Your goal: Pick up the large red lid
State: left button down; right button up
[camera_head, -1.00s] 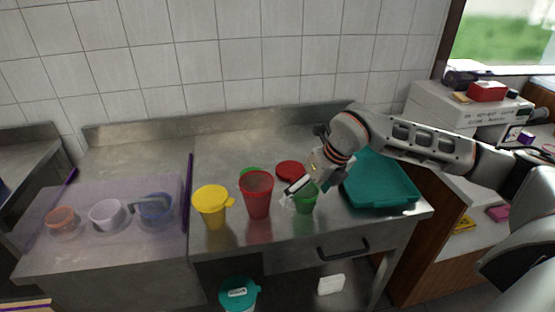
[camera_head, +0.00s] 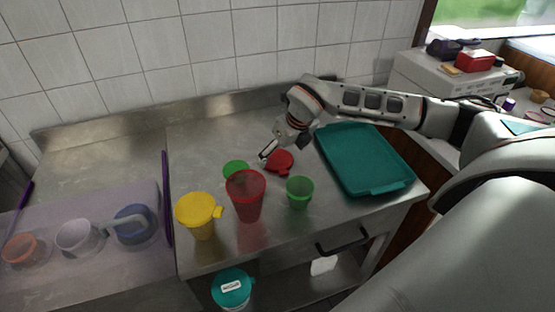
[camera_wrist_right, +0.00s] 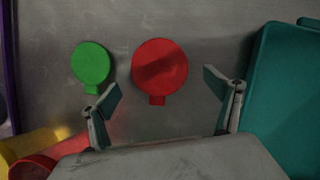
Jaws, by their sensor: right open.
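The large red lid (camera_head: 281,163) lies flat on the steel counter, behind and between the red cup (camera_head: 246,197) and the green cup (camera_head: 299,192). In the right wrist view the red lid (camera_wrist_right: 160,66) shows as a round disc with a short tab, beyond the fingers and roughly between them. My right gripper (camera_head: 268,154) is open and empty above the lid's left edge; both its spread fingers (camera_wrist_right: 166,95) show in the wrist view. I cannot tell its exact height. My left gripper is not in view.
A smaller green lid (camera_head: 236,168) lies left of the red lid. A yellow cup (camera_head: 200,216) stands left of the red cup. A teal tray (camera_head: 365,160) lies to the right.

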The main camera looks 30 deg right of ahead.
aim_at(278, 162)
jog(key=shift+x, duration=1)
jog(key=shift+w+f, duration=0.15)
jog(key=c, duration=0.8)
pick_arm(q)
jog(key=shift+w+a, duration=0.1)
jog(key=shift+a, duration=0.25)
pick_arm(e)
jog(key=shift+c, duration=0.2)
